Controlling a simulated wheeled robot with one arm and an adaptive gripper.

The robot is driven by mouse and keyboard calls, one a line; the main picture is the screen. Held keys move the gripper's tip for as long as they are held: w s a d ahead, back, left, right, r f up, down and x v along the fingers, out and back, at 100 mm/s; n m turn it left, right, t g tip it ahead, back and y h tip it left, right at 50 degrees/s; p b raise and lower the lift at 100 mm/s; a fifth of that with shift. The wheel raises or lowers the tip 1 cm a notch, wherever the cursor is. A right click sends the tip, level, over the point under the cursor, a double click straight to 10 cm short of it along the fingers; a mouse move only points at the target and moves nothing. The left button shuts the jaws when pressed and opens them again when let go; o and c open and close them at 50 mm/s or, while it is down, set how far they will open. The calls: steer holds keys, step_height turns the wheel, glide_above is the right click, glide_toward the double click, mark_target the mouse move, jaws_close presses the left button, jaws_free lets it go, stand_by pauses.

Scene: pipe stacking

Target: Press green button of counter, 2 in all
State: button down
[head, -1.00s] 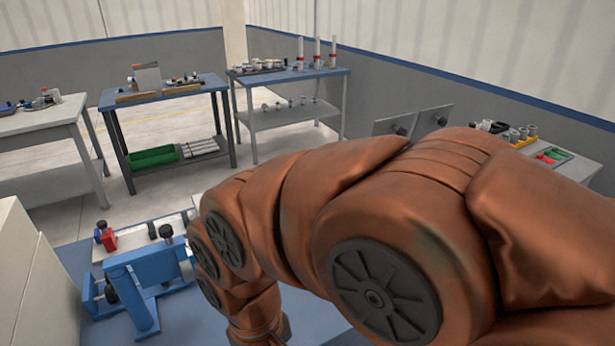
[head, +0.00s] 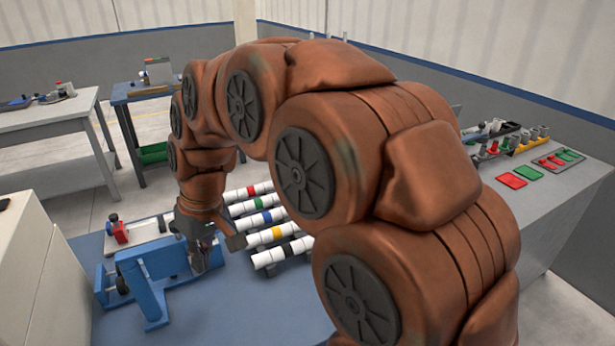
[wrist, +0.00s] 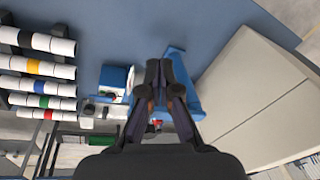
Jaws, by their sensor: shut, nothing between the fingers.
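My gripper (head: 200,262) is shut and empty, pointing down by the blue fixture (head: 150,285) on the blue-topped table. In the wrist view my gripper's fingertips (wrist: 158,68) are together in front of the blue fixture (wrist: 184,85). A blue-and-white box-like unit (wrist: 115,82) shows just left of the fingers; I cannot make out a green button on it. No counter or green button can be told for sure in either view.
White pipes with coloured bands (head: 262,217) lie in a rack right of my gripper. They also show in the wrist view (wrist: 38,66). A red block (head: 120,232) stands at the fixture's left. A pale cabinet (head: 30,270) is at left. A grey bench (head: 560,200) with red and green pads is at right.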

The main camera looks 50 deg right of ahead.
steer(key=w+d+r+n+t+y, duration=0.1)
steer(key=w+d+r+t, duration=0.1)
steer(key=w+d, duration=0.7)
steer(key=w+d+r+n+t, duration=0.15)
steer(key=w+d, duration=0.45)
steer(key=w, duration=0.7)
steer(key=w+d+f+t+b, duration=0.1)
steer(key=w+d, duration=0.3)
steer(key=d, duration=0.4)
steer(key=w+d+f+t, duration=0.15)
steer(key=w+d, duration=0.25)
steer(key=d, duration=0.4)
steer(key=s+d+f+n+h, duration=0.1)
steer(key=d+f, duration=0.2)
steer(key=d, duration=0.6)
steer(key=s+d+f+n+t+h+b, duration=0.1)
steer(key=d+f, duration=0.3)
steer(key=d, duration=0.5)
steer(key=s+d+f+n+t+h, duration=0.1)
steer(key=d+f+h, duration=0.1)
steer(key=d, duration=0.7)
steer(key=shift+s+d+f+n, duration=0.2)
steer(key=shift+s+f+n, duration=0.2)
steer(key=shift+f, duration=0.25)
steer(key=shift+f+b, duration=0.1)
steer(key=shift+b, duration=0.2)
step_height(320, 180, down, 7)
steer(key=b, duration=0.5)
steer(key=shift+f+b, duration=0.85)
steer(key=shift+b, duration=0.1)
